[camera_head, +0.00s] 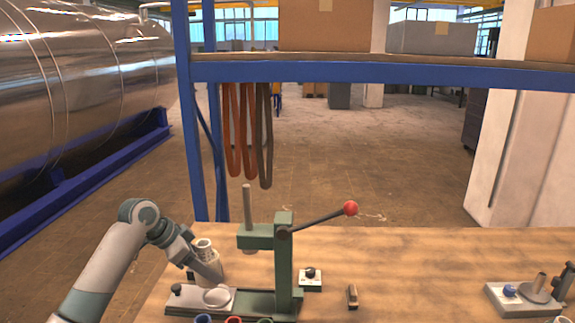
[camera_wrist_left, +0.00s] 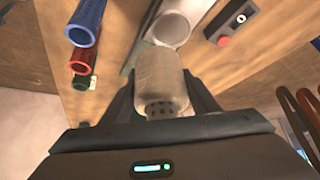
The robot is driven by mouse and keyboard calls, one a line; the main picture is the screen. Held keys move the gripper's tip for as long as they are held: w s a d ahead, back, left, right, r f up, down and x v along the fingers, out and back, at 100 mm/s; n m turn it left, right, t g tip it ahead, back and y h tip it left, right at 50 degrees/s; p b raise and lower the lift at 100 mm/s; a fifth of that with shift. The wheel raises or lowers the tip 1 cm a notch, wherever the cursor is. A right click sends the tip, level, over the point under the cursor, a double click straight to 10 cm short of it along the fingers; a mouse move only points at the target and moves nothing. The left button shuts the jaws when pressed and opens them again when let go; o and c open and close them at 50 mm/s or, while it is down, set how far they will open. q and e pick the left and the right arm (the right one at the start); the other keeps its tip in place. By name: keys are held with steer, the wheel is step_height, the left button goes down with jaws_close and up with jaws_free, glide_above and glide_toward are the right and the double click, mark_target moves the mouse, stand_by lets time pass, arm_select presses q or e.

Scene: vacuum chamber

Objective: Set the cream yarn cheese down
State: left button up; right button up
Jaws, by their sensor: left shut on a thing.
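The cream yarn cheese (camera_wrist_left: 163,78) is a pale cylinder with a dark, perforated lower end in the left wrist view. My left gripper (camera_wrist_left: 158,100) is shut on it, one finger on each side. In the head view the cheese (camera_head: 208,262) is partly hidden by my left gripper (camera_head: 207,268), behind the white ring (camera_head: 216,298) on the green press's base. The wrist view shows a white open-ended round part (camera_wrist_left: 172,27) just beyond the cheese; I cannot tell whether they touch. What lies directly under the cheese is hidden. My right gripper is not identifiable.
The green lever press (camera_head: 284,260) stands just right of my left gripper, its red-knobbed lever reaching right. Blue (camera_head: 203,319), red (camera_head: 234,320) and green (camera_head: 264,320) tubes are at the front edge.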

arm_select(q)
steer(key=s+d, duration=0.2)
steer(key=s, duration=2.1)
steer(key=shift+s+r+b, duration=0.2)
steer(key=shift+s+b, duration=0.05)
steer(key=shift+b, duration=0.15)
steer(key=shift+d, duration=0.15)
steer(key=shift+f, duration=0.15)
steer(key=shift+w+f+n+t+y, duration=0.4)
steer(key=shift+f+n+y, duration=0.55)
steer(key=shift+f+n, duration=0.85)
steer(key=shift+w+f+n+t+y, duration=0.2)
steer(key=shift+f+n+t+y, duration=0.55)
steer(key=shift+f+n, duration=1.1)
steer(key=shift+w+f+n+t+y, duration=0.3)
steer(key=shift+f+n+y, duration=0.8)
steer(key=shift+f+n, duration=0.7)
steer(key=shift+r, duration=0.2)
